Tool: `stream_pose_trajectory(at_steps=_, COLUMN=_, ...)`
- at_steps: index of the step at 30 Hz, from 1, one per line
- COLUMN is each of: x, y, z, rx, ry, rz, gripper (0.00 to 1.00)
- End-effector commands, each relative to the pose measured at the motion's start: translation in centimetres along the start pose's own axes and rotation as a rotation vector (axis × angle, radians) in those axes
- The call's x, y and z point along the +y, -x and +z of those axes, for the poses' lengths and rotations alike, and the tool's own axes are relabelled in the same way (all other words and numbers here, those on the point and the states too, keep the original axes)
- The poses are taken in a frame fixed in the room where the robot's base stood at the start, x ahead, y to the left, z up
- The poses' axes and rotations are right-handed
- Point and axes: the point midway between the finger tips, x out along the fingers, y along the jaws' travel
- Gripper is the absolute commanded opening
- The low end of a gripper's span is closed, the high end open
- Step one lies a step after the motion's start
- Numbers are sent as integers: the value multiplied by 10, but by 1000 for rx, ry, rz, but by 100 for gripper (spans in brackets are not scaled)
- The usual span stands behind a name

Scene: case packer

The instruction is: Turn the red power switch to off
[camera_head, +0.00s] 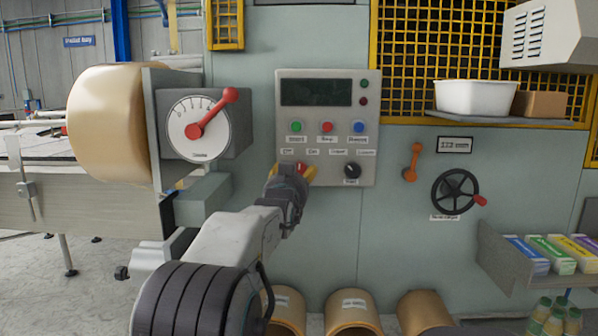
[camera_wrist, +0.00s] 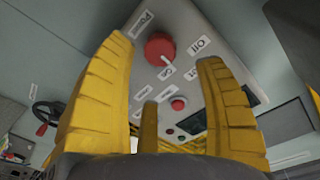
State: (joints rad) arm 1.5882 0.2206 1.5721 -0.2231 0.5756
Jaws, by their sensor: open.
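The red power switch (camera_wrist: 158,46) is a round red knob in the wrist view, on a grey control panel (camera_head: 368,102). "Power", "On" and "Off" labels surround it. The knob's pale mark appears on the side near the "On" label (camera_wrist: 165,73), with the "Off" label (camera_wrist: 198,45) to the right. My gripper (camera_wrist: 166,54) is open, with its yellow fingers on either side of the knob in the picture. Contact cannot be told. In the head view my gripper (camera_head: 293,173) is at the panel's lower left and hides most of the switch.
Green (camera_head: 296,127), red (camera_head: 327,127) and blue (camera_head: 358,127) buttons sit above the switch's row. A black knob (camera_head: 352,171) is to the right. A dial with a red lever (camera_head: 213,112) is on the left; an orange handle (camera_head: 412,162) and black handwheel (camera_head: 455,191) are farther right.

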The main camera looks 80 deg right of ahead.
Motion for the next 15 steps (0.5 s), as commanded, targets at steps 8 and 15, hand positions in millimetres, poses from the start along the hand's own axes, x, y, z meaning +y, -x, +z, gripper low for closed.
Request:
stream_pose_trajectory(at_steps=8, x=0, y=-16, z=0, rx=-2, ry=56, rz=1, gripper=64)
stream_pose_trajectory(at_steps=15, x=0, y=-45, z=0, rx=-1, ry=54, rz=1, gripper=64)
